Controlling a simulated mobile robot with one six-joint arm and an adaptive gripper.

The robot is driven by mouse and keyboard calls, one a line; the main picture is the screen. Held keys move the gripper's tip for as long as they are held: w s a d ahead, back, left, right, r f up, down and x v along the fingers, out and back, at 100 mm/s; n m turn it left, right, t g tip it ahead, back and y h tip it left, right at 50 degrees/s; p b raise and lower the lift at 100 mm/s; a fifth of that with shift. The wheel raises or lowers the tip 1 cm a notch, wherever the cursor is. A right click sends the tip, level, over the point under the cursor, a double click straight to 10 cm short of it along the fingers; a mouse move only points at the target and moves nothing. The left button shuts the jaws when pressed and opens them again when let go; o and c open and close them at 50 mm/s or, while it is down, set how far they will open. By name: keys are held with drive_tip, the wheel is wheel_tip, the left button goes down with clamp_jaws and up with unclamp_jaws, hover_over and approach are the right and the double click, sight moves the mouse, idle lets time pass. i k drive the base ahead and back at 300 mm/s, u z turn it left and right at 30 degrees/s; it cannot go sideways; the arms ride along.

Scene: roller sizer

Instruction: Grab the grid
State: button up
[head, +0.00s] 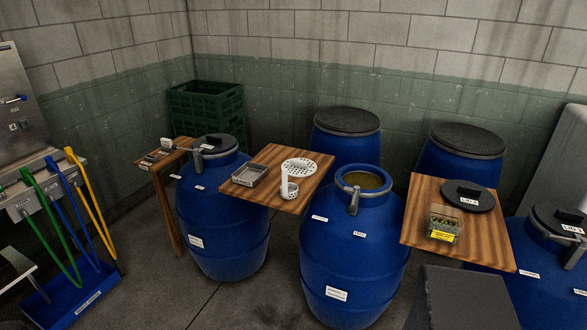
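A white round plate with many holes, which looks like the grid (300,167), lies flat on the middle wooden board (272,157). A white ladle-like cup with an upright handle (288,187) stands just in front of it, its handle close to the plate's lower left edge. A grey metal tray (249,174) lies to the left on the same board. I do not see my gripper in the head view. Nothing is seen holding the plate.
An open blue barrel (354,250) stands right of the board; a closed one (222,225) stands left. The right board (415,215) holds a black lid (468,196) and a small labelled box (444,226). Green crates (206,108) stand behind.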

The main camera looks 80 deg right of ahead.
sight(296, 167)
drive_tip(key=i, duration=2.5)
drive_tip(key=k, duration=0.1)
drive_tip(key=z, duration=2.6)
